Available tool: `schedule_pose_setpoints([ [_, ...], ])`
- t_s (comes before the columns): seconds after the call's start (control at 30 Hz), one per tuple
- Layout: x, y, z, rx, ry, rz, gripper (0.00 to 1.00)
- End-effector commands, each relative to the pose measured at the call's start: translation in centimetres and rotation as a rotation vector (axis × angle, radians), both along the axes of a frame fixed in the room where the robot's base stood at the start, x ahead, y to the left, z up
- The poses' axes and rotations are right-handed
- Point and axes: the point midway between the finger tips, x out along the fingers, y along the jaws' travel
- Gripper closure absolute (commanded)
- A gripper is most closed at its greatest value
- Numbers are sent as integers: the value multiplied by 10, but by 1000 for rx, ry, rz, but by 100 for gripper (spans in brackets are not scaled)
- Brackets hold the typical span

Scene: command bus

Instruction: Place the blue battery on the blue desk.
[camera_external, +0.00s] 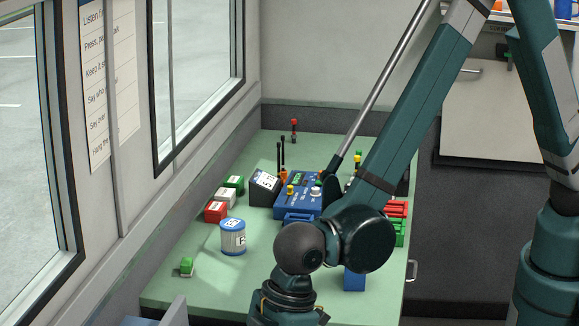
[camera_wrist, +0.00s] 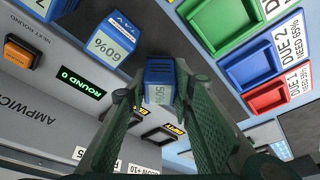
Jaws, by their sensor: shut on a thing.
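In the camera_wrist view my gripper (camera_wrist: 158,92) is shut on a blue battery (camera_wrist: 160,72), held between its two green fingers. The battery has a white label with a partly covered number. A second blue battery (camera_wrist: 108,40), labelled 60%, stands to its left near a grey console. Part of another blue thing (camera_wrist: 42,8) shows at the top left corner. A light blue surface (camera_wrist: 293,128) shows around the coloured trays at the right; I cannot tell for sure that it is the blue desk. In the camera_external view my gripper is out of sight below the frame.
Green (camera_wrist: 218,22), blue (camera_wrist: 247,66) and red (camera_wrist: 266,97) trays with DUE labels lie at the right. The console has a ROUND 0 display (camera_wrist: 80,83) and an orange button (camera_wrist: 22,52). Outside, a green-topped desk (camera_external: 185,295) carries a blue device (camera_external: 297,203) and a tin (camera_external: 232,238).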

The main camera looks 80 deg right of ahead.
Motion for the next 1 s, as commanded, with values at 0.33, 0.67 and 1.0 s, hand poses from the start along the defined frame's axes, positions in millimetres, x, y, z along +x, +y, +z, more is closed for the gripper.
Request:
schedule_pose_setpoints([
  [0.33, 0, 0, -5, 0, 0, 0, 93],
  [0.67, 0, 0, -9, 0, 0, 0, 72],
  [1.0, 0, 0, -9, 0, 0, 0, 59],
])
